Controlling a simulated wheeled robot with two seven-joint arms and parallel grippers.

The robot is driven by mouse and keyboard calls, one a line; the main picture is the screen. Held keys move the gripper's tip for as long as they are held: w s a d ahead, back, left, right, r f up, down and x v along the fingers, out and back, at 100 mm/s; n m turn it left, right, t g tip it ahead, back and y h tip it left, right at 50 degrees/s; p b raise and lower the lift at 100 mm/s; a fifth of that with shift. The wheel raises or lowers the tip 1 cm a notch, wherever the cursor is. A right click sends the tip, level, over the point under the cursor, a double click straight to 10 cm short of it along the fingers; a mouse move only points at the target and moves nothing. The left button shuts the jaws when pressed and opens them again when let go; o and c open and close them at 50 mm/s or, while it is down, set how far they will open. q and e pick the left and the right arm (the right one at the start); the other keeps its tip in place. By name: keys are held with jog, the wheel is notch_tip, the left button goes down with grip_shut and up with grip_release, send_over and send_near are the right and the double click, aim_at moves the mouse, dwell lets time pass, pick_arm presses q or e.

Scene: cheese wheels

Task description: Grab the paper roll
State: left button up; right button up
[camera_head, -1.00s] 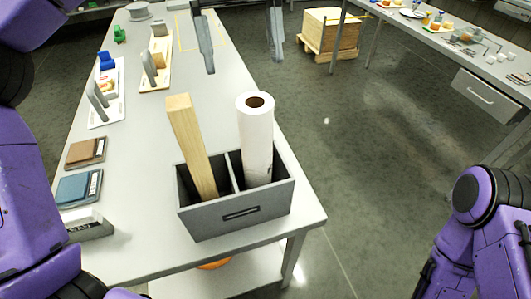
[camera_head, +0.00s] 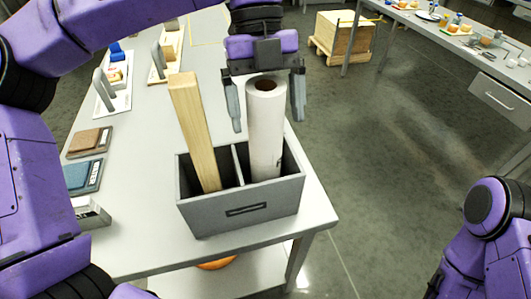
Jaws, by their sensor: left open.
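The white paper roll (camera_head: 265,135) stands upright in the right compartment of a grey two-part box (camera_head: 243,211) near the table's front right corner. A square wooden stick (camera_head: 195,135) leans in the left compartment. My left gripper (camera_head: 267,108) is open around the top of the roll, one finger to its left and one to its right. A gap shows beside the fingers, so the jaws do not appear to grip it. My right arm (camera_head: 487,215) shows at the lower right; its gripper is out of view.
The grey table (camera_head: 130,245) also holds brown (camera_head: 89,142) and blue (camera_head: 84,176) flat packs and tool boards at the left. A wooden crate (camera_head: 340,38) stands on the floor behind. Another table (camera_head: 480,50) with small items is at the right.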

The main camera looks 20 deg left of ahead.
pick_arm(q)
jog(key=shift+c, duration=0.2)
grip_shut()
